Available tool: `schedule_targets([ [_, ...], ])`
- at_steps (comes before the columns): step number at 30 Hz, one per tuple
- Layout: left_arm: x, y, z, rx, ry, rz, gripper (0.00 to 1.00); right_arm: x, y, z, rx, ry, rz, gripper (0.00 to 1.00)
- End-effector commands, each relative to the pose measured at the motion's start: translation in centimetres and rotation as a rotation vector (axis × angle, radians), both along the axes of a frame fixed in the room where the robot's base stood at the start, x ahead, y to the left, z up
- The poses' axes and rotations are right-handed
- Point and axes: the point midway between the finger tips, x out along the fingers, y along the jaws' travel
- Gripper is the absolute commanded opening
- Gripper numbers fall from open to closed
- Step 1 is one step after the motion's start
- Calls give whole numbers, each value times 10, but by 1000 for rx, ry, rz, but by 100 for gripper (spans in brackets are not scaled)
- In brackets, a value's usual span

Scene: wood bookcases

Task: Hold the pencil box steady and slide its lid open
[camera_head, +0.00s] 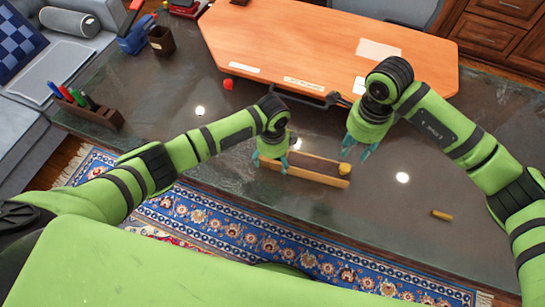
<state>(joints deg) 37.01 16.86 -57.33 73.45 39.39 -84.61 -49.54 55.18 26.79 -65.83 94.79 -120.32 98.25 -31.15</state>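The pencil box (315,173) is a long, narrow wooden box on the dark stone-like tabletop, with a light front side and a darker strip along its top. A yellow knob-like piece (344,169) sits at its right end. I cannot tell the lid apart from the box. My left gripper (270,162) is at the box's left end with its fingers spread over it and hides that end; whether they grip it is unclear. My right gripper (357,153) is open and empty, above and just behind the box's right end.
An orange wooden board (310,45) lies behind, with a dark handle at its front edge. A red ball (228,84) and a small yellow-brown piece (441,215) lie on the table (400,240). A pen holder (85,112) stands at left. The table right of the box is mostly clear.

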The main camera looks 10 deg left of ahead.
Motion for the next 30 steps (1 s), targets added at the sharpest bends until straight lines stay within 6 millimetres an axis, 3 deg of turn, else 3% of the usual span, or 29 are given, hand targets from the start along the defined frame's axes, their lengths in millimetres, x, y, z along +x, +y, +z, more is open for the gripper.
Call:
schedule_targets([
  [3,-1,0,-1,1,1,1,32,0,0,0,0,0,0,39],
  [5,-1,1,-1,1,2,1,32,0,0,0,0,0,0,52],
  [14,-1,1,-2,2,3,1,32,0,0,2,0,-1,-47,52],
  [24,-2,1,-2,3,4,1,32,0,0,20,-1,-5,-503,52],
  [30,-2,1,-3,3,5,1,32,-1,0,21,-2,-4,-644,52],
])
